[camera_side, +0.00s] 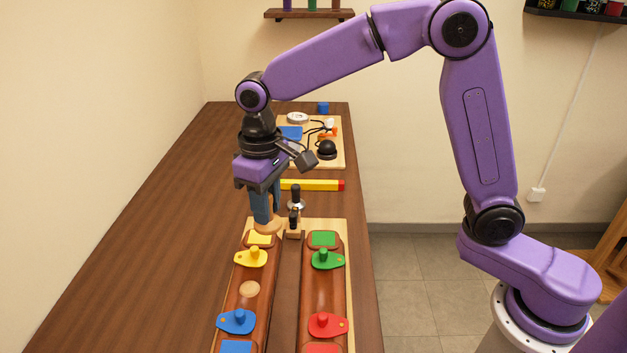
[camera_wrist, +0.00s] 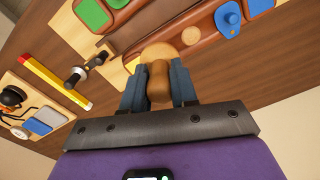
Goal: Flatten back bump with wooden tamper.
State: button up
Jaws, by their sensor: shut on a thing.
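My gripper (camera_side: 264,212) is shut on the handle of the wooden tamper (camera_side: 267,226), whose broad round base points down. In the wrist view the tamper (camera_wrist: 158,82) stands between the blue fingers of my gripper (camera_wrist: 158,88). The tamper is over the far end of the left brown padded panel (camera_side: 243,305), by its yellow patch (camera_side: 259,240). I cannot tell whether its base touches anything. A round tan bump (camera_side: 249,289) shows on that panel, between the yellow and blue knobbed pieces; it also shows in the wrist view (camera_wrist: 192,35). The tamper is apart from it.
The right brown panel (camera_side: 323,289) carries green and red pieces. A black-handled tool (camera_side: 295,197) stands beyond the panels, near a yellow-and-red bar (camera_side: 312,185). A board with cables and a black knob (camera_side: 327,149) lies farther back. The table's left side is clear.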

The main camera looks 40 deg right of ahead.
jog(key=n, duration=0.1)
send_over(250, 286)
jog(key=shift+f, duration=4.6)
jog(key=shift+f, duration=1.15)
dwell(0.3)
jog(key=shift+r, duration=2.55)
